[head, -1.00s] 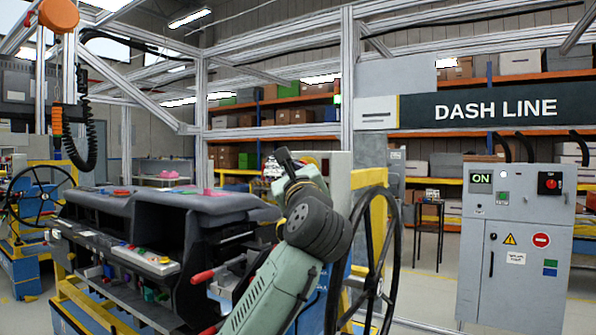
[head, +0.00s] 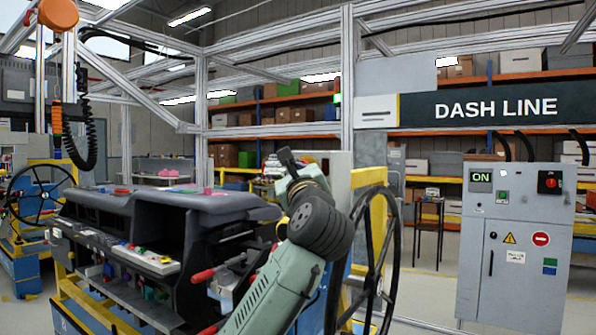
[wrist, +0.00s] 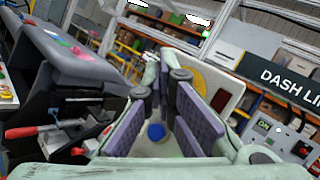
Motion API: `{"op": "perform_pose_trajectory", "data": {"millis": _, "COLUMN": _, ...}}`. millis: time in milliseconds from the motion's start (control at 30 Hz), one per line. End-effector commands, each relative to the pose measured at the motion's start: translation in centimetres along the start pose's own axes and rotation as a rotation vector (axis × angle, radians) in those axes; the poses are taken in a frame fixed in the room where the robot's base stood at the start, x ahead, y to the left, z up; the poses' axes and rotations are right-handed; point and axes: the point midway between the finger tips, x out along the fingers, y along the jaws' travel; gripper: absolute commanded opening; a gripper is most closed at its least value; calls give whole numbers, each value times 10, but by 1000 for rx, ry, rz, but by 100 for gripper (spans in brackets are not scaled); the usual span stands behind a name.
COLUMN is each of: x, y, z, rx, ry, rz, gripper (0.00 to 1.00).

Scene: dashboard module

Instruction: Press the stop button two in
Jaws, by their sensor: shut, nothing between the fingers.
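A pale panel (wrist: 232,92) stands just beyond my gripper in the wrist view. It carries a round yellow plate (wrist: 212,78), partly covered by the right finger. A stop button on that plate is mostly hidden, so I cannot tell its state. In the head view the pale panel (head: 341,175) is behind and right of my gripper (head: 286,157). My gripper (wrist: 166,74) is shut and empty, its tips close together left of the yellow plate. I cannot tell whether it touches the panel.
The dark dashboard module (head: 150,203) with red-handled clamps (head: 203,275) is left of my arm. A black handwheel (head: 372,255) stands close on the right. A grey cabinet (head: 515,255) with a red switch (head: 550,182) is farther right, with open floor before it.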

Motion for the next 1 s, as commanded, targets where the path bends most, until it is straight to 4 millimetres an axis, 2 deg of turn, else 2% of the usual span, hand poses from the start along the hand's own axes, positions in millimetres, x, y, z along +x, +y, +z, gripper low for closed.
{"op": "perform_pose_trajectory", "data": {"millis": 400, "x": -11, "y": 9, "z": 7, "rx": 1, "ry": 0, "rz": 0, "gripper": 0}}
{"op": "perform_pose_trajectory", "data": {"millis": 767, "x": -13, "y": 10, "z": 9, "rx": 0, "ry": 0, "rz": 0, "gripper": 0}}
{"op": "perform_pose_trajectory", "data": {"millis": 1000, "x": -29, "y": 22, "z": 20, "rx": 0, "ry": -1, "rz": 0, "gripper": 0}}
